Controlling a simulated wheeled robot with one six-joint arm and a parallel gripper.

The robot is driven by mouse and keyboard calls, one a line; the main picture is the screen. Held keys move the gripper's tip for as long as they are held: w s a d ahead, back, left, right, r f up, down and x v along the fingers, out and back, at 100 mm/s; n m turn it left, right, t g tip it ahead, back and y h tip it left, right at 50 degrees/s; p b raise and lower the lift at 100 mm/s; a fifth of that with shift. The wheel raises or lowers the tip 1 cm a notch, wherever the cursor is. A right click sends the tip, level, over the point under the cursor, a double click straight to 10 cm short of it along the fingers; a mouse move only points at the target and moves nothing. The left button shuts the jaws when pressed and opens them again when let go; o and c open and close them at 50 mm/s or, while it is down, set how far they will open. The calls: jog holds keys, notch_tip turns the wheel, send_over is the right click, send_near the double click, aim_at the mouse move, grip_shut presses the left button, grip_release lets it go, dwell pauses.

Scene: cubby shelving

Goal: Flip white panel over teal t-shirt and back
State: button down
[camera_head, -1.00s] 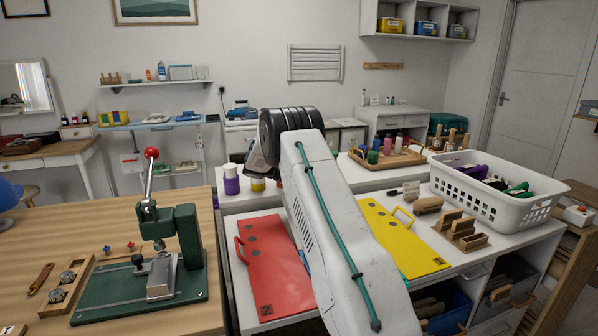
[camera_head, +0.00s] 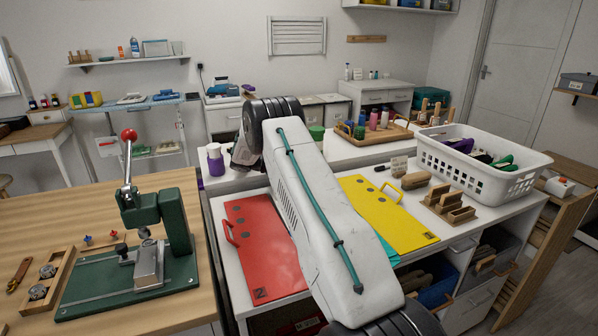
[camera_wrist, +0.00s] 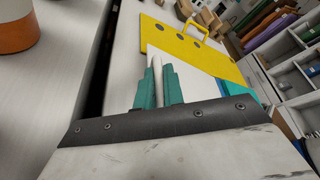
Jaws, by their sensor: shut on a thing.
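My gripper shows in the wrist view (camera_wrist: 158,88), its two teal fingers close together around a thin white part. That part appears to belong to the white panel (camera_wrist: 196,82), which shows just beyond the fingers, partly hidden by them. In the head view my arm hides the panel and gripper. A teal patch, probably the teal t-shirt (camera_head: 386,248), shows at my arm's right edge. Most of it is hidden, so its shape cannot be told. Teal and blue also show right of the panel in the wrist view.
A red panel (camera_head: 262,245) and a yellow panel (camera_head: 388,212), each with a handle, lie on the white counter either side of my arm. A white basket (camera_head: 478,178) and wooden blocks stand right. A green press (camera_head: 160,235) stands on the left table.

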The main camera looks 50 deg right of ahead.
jog(key=shift+w+a, duration=0.1)
jog(key=shift+a, duration=0.05)
jog(key=c, duration=1.5)
grip_release()
jog(key=shift+w+a, duration=0.15)
jog(key=shift+a, duration=0.05)
jog(key=shift+d, duration=0.1)
jog(key=shift+v, duration=3.9)
